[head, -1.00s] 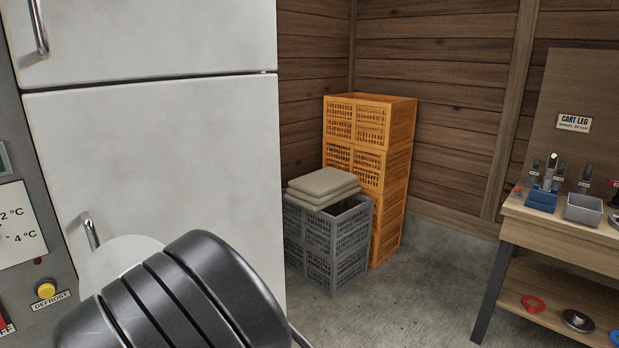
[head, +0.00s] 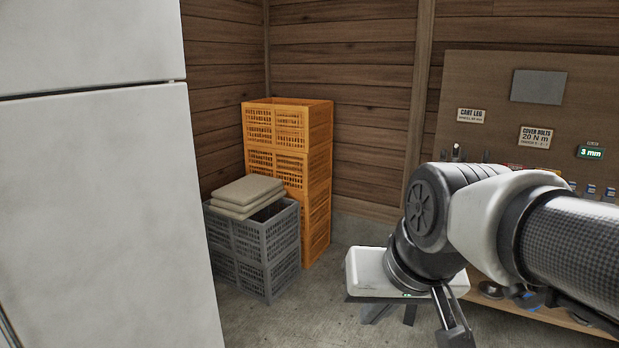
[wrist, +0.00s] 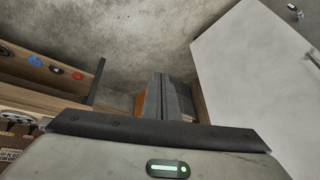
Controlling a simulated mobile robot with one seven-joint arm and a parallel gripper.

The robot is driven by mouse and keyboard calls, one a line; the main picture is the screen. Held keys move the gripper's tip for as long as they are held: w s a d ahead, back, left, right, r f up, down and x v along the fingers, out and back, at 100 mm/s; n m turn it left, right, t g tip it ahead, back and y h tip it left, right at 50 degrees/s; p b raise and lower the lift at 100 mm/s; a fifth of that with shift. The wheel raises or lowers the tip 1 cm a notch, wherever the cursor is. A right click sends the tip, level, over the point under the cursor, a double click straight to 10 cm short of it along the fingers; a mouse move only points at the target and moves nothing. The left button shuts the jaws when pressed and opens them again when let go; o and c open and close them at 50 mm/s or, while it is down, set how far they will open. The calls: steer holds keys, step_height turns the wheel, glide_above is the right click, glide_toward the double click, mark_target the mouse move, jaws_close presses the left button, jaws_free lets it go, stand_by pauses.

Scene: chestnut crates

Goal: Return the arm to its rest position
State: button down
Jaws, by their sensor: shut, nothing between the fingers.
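My arm enters the head view from the right, bent at a dark joint. My gripper (head: 408,312) hangs low in the centre right, over the concrete floor and in front of the workbench. Its pale body and small green light show, with the fingers below only partly in view. In the wrist view the gripper (wrist: 166,100) shows as dark grey fingers close together beyond the body's dark edge. It is shut and carries nothing that I can see.
A white fridge (head: 100,215) stands at the left. Grey crates (head: 255,250) with folded beige cloths (head: 245,194) stand before stacked orange crates (head: 318,170) in the corner. A tool board (head: 490,95) and workbench stand behind my arm. Floor between is clear.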

steer(key=s+d+f+h, duration=0.1)
steer(key=s+d+f, duration=0.1)
steer(key=s+d, duration=0.4)
step_height(320, 180, up, 14)
steer(key=p, duration=1.4)
steer(key=shift+a+r, duration=0.15)
steer(key=shift+a, duration=0.3)
